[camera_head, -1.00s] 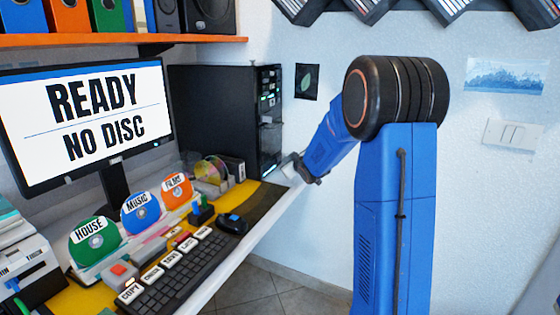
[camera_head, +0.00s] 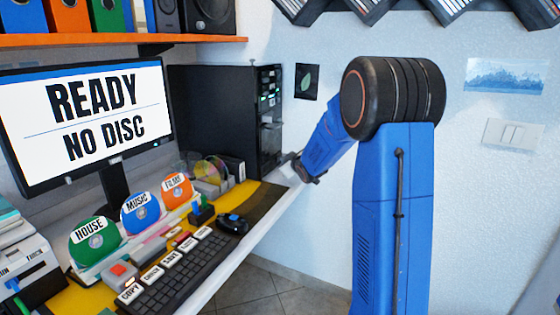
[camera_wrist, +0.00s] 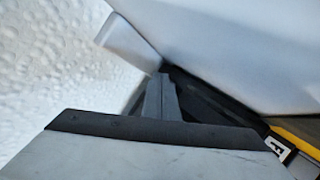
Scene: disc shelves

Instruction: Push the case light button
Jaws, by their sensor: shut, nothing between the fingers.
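The black computer case (camera_head: 215,108) stands at the back right of the desk, its narrow front with lit green parts and drive slots facing right. I cannot pick out the light button; it is too small or hidden. My gripper (camera_head: 287,165) is low by the right edge of the case front, partly hidden by my wrist. In the wrist view my gripper (camera_wrist: 160,88) shows its two grey fingers shut together and empty, pointing at a dark strip (camera_wrist: 205,100) beneath a pale surface. I cannot tell whether the fingertips touch anything.
The desk holds a keyboard (camera_head: 182,272), a black mouse-like device (camera_head: 233,224), standing discs (camera_head: 141,213) and a monitor (camera_head: 90,125). An orange shelf (camera_head: 120,40) hangs above.

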